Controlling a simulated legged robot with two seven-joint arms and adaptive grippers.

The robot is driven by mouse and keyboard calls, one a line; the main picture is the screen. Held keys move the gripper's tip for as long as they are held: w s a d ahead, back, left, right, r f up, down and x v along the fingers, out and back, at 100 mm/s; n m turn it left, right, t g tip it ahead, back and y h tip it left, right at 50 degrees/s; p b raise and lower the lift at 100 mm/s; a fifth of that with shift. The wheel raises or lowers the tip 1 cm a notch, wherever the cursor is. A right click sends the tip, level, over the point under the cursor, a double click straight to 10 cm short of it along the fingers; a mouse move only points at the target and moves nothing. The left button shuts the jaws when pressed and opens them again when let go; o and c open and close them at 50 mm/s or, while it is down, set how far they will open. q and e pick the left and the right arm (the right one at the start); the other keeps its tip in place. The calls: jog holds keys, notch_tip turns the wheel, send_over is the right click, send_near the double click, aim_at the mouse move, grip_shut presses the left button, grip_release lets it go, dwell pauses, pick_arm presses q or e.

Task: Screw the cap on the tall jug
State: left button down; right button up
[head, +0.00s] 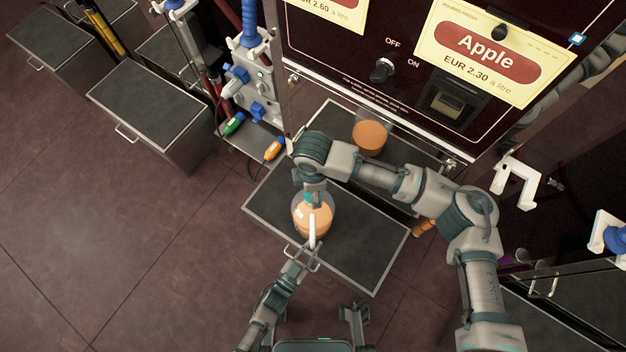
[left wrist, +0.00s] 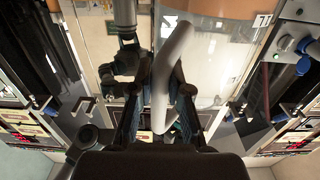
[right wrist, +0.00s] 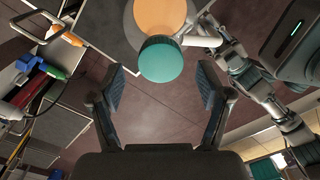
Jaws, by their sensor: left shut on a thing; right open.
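The tall jug (head: 301,222) is clear with orange contents and stands on the dark pull-out shelf (head: 365,255). My left gripper (head: 305,257) is shut on its white handle (head: 312,232); the handle also shows between the fingers in the left wrist view (left wrist: 172,75). The teal cap (right wrist: 160,60) sits at the jug's mouth in the right wrist view, over the orange contents (right wrist: 160,16). My right gripper (right wrist: 160,78) is open, its fingers apart, with the cap just beyond the fingertips. Whether the cap's threads are engaged is hidden.
An orange-filled container (head: 370,137) stands behind, below the dispenser panel with the Apple sign (head: 487,52). Grey cabinets (head: 150,108) stand farther left. The floor at left is clear.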

jog(key=shift+f, duration=1.15)
jog(key=c, duration=1.3)
jog(key=o, duration=1.4)
jog(key=shift+c, duration=0.2)
notch_tip(320, 180, up, 12)
